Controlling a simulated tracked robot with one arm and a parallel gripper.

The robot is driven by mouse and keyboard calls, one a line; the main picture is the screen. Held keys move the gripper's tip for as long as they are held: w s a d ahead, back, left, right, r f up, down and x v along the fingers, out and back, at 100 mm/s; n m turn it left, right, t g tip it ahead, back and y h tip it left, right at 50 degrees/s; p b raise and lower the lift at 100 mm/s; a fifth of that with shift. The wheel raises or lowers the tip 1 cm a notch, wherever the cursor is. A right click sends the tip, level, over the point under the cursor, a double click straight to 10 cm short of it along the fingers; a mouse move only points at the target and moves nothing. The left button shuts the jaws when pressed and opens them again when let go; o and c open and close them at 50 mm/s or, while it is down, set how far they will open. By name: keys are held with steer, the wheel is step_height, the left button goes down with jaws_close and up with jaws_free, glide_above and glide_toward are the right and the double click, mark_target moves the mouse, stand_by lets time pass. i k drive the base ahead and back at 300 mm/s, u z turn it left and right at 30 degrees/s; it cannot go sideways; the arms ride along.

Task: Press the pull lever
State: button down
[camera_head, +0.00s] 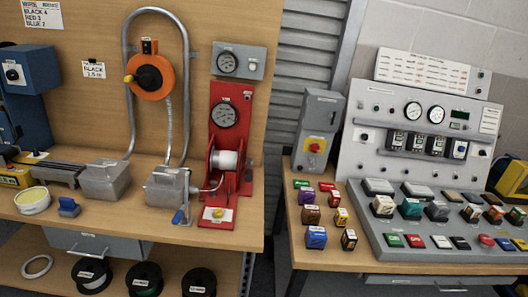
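My gripper is not in this view. No part is clearly labelled as the pull lever. A small lever with a blue tip (179,216) hangs at the front of a grey metal box (166,188) on the left bench. The red stand (226,160) beside it has a round gauge (224,115), a white spool (224,161) and a yellow knob (217,212) on a white plate at its base. A blue handle-like piece (69,207) lies farther left on the bench.
An orange reel (150,77) hangs on the wooden backboard by a bent metal pipe. A grey control panel (425,135) with gauges and many buttons stands on the right table, with several coloured blocks before it. A gap separates the tables. Black spools (145,279) sit on the lower shelf.

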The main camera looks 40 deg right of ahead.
mark_target(249, 174)
steer(key=z, duration=0.2)
steer(key=i, duration=1.35)
steer(key=u, duration=0.1)
